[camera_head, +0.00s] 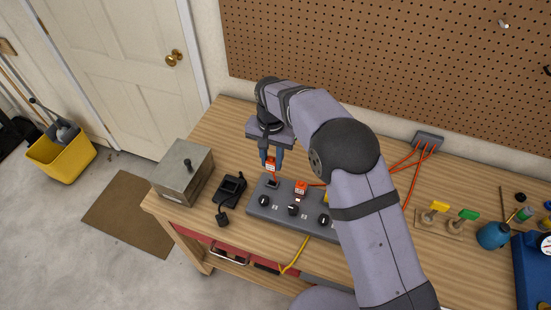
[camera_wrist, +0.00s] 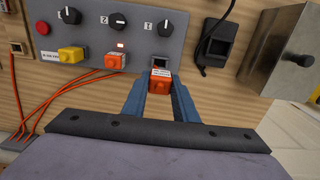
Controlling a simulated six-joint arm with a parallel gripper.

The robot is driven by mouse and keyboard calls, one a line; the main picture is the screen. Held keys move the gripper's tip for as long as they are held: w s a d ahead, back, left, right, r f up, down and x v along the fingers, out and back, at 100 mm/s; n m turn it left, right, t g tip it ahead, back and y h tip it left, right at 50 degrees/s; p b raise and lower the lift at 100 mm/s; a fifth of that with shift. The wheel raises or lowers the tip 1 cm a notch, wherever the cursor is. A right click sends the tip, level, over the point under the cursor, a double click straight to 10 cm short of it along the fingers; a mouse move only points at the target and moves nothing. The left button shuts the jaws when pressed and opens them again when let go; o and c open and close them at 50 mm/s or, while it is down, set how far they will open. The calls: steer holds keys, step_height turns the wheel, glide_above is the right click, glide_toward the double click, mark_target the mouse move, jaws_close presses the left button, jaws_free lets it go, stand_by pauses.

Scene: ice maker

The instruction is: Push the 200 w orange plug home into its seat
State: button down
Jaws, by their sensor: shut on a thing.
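My gripper (camera_head: 270,164) is shut on an orange plug (camera_wrist: 160,83); the plug also shows between the fingers in the head view (camera_head: 270,160). The plug's white label is too small to read surely. A grey panel (camera_head: 262,213) lies on the bench. The plug is held above the panel's left end, close to a dark square seat (camera_wrist: 160,62), which also shows in the head view (camera_head: 272,184). The seat looks empty and the plug looks apart from it. Another orange plug (camera_head: 301,187) sits in the panel's middle seat, with a lit white indicator (camera_wrist: 120,45) beside it.
A yellow plug (camera_wrist: 70,55) sits in the third seat. Black knobs (camera_head: 293,210) line the panel's front. Orange cords (camera_head: 405,162) run to a grey wall box (camera_head: 428,140). A black charger-like device (camera_head: 231,187) and a metal box (camera_head: 183,170) stand left of the panel.

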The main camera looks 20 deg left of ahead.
steer(key=b, duration=0.4)
glide_above(272, 185)
steer(key=shift+w+f, duration=0.1)
steer(key=shift+f, duration=3.05)
steer(key=shift+d+f+b, duration=0.1)
steer(key=shift+f+b, duration=0.4)
steer(key=shift+f, duration=0.45)
steer(key=c, duration=1.3)
jaws_free()
steer(key=shift+c, duration=0.2)
steer(key=shift+r, duration=0.15)
steer(key=shift+r+b, duration=1.35)
steer(key=shift+r, duration=2.2)
